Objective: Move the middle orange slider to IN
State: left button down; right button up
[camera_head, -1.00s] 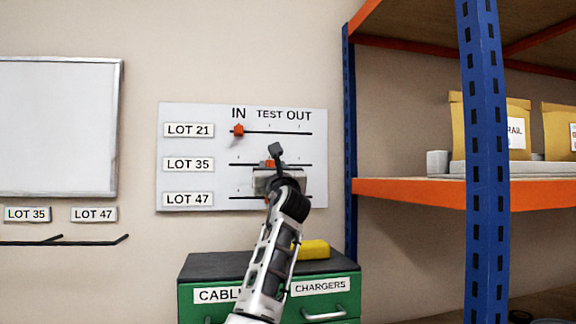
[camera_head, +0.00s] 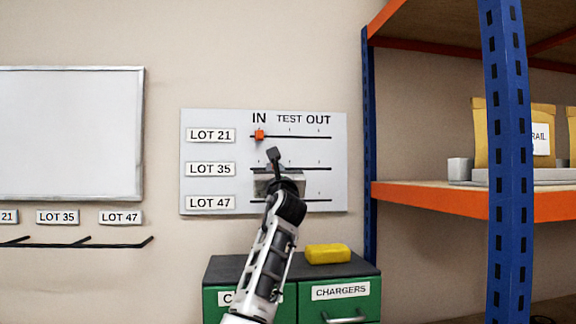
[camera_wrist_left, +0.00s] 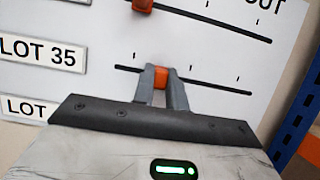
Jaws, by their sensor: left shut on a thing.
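The white board (camera_head: 310,187) on the wall has three tracks, with IN at the left, TEST in the middle and OUT at the right. My left gripper (camera_wrist_left: 160,80) is shut on the middle orange slider (camera_wrist_left: 160,75), on the LOT 35 track (camera_wrist_left: 208,83). In the left wrist view the slider sits between the first tick mark and the middle one, right of the track's left end. In the head view my left gripper (camera_head: 276,172) hides this slider. The LOT 21 slider (camera_head: 259,135) is at IN. The LOT 47 slider is hidden. My right gripper is out of view.
A green cabinet (camera_head: 290,268) with a yellow block (camera_head: 327,253) stands below the board. A blue and orange shelf (camera_head: 430,200) stands to the right. A whiteboard (camera_head: 70,130) and a rail with hooks (camera_head: 75,243) are on the left wall.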

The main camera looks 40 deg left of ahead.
pick_arm(q)
jog(key=s+a, duration=0.2)
jog(key=s, duration=0.1)
jog(key=shift+a+p, duration=0.25)
jog(key=shift+p, duration=0.1)
jog(key=shift+f, duration=0.1)
jog(key=c, duration=1.6)
grip_release()
jog(key=shift+c, duration=0.2)
jog(key=shift+o, duration=1.2)
jog(key=shift+s+a, duration=0.1)
jog(key=shift+s, duration=0.1)
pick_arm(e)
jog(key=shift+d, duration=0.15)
